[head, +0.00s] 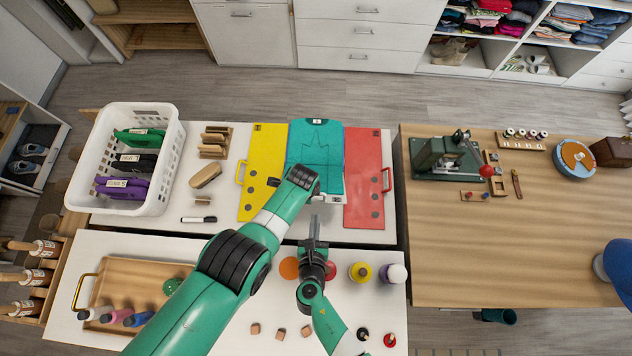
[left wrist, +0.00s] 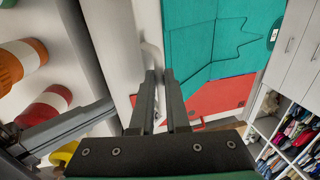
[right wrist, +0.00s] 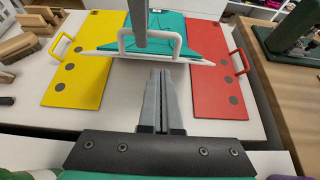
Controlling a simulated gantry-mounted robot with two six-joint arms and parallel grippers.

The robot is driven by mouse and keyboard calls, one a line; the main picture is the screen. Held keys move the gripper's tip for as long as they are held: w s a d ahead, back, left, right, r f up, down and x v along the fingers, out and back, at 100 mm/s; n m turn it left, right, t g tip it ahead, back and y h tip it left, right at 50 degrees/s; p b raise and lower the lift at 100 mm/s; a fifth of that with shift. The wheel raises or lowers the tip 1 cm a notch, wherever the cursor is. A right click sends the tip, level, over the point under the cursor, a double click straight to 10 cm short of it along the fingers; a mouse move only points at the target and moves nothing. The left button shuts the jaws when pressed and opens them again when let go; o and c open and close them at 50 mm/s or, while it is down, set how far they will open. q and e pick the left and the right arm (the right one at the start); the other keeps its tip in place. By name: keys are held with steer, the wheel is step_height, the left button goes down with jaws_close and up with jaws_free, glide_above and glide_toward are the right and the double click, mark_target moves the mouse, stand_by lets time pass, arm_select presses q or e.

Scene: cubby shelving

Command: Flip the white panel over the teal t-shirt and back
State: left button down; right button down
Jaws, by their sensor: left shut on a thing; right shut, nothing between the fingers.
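The teal t-shirt (head: 315,152) lies folded narrow on the folding board between the yellow panel (head: 262,160) and the red panel (head: 364,170). The white panel is mostly covered by the shirt; its near edge (right wrist: 203,63) and white handle (right wrist: 166,35) show in the right wrist view. My left gripper (left wrist: 159,74) is shut on the white handle, which shows in the left wrist view (left wrist: 152,62). In the head view my left arm hides its fingers. My right gripper (head: 314,218) is shut and empty, in front of the handle and apart from it.
A white basket (head: 172,140) with folded clothes stands left of the board. Brushes (head: 206,176) and a marker (head: 198,219) lie between them. Bottles (head: 360,272) and small blocks crowd the near table. A wooden table (head: 500,260) with a green press stands right across a gap.

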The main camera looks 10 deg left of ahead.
steer(key=w, duration=0.5)
steer(key=shift+a+r, duration=0.2)
steer(key=shift+a, duration=0.05)
steer(key=shift+w+a+r, duration=0.1)
steer(key=shift+w+r, duration=0.45)
steer(key=shift+w, duration=0.05)
arm_select(q)
steer(key=c, duration=0.9)
jaws_free()
